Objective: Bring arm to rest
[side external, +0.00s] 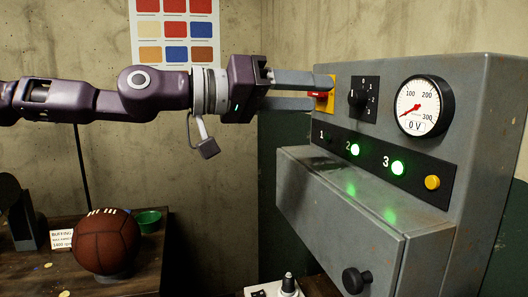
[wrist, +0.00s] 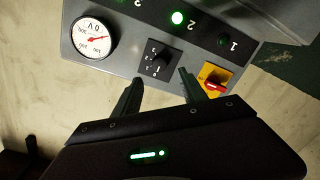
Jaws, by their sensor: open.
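My gripper (side external: 318,92) reaches out level toward the upper left of a grey control box (side external: 470,110). Its two fingers are apart with nothing between them. In the side view the fingertips overlap the red and yellow switch (side external: 329,94); contact cannot be told. In the wrist view my gripper (wrist: 158,88) points toward the black selector knob (wrist: 161,60), and the red and yellow switch (wrist: 214,84) lies to the right of the right finger. The selector knob also shows in the side view (side external: 357,97).
The round gauge (side external: 418,106) reads 0 V. Lamps 2 and 3 glow green; lamp 1 is dark. A yellow button (side external: 432,182) and a protruding cover with a black knob (side external: 356,280) are lower down. A brown leather ball (side external: 106,243) and green bowl (side external: 148,219) are on the bench.

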